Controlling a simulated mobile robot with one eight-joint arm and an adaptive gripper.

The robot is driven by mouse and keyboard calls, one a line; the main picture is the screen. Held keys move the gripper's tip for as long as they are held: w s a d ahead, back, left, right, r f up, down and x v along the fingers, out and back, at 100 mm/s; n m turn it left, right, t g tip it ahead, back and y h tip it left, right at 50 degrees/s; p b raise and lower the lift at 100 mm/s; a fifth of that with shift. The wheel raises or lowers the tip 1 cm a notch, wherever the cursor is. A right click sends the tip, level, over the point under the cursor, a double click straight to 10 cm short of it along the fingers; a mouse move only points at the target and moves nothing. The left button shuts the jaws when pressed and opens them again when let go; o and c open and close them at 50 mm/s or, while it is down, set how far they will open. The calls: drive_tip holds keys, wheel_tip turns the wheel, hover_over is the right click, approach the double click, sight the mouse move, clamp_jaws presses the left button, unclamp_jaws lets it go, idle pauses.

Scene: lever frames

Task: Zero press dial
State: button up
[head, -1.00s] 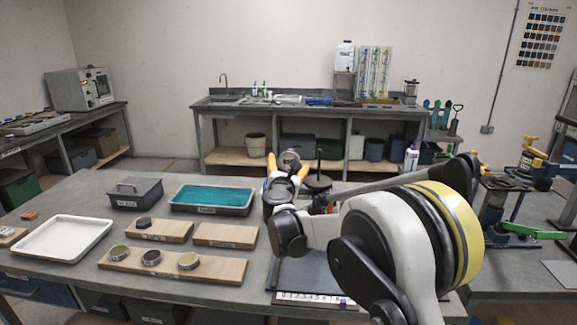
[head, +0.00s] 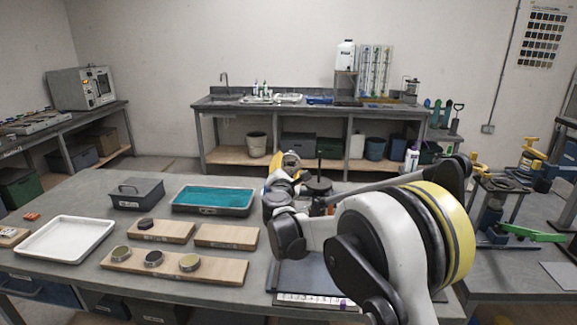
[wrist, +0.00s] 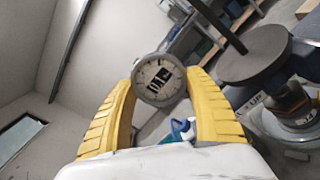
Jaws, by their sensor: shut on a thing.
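The press dial, a round grey-rimmed gauge (wrist: 158,80) with a pale marked face and dark central markings, sits between the two yellow fingers in the wrist view. In the head view its round body (head: 291,158) shows at the far end of my arm, too small to read. My gripper (wrist: 160,88) is shut on the dial's sides; in the head view my gripper (head: 287,170) is partly hidden by my own wrist. The dial's mounting is largely hidden. A dark round plate on a post (wrist: 255,58) stands just right of it; the plate also shows in the head view (head: 318,187).
A green-handled press (head: 527,232) stands to the right.

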drive_tip(key=o, duration=1.2)
drive_tip(key=shift+s, duration=0.1)
drive_tip(key=s, duration=1.2)
drive_tip(key=shift+a, duration=0.2)
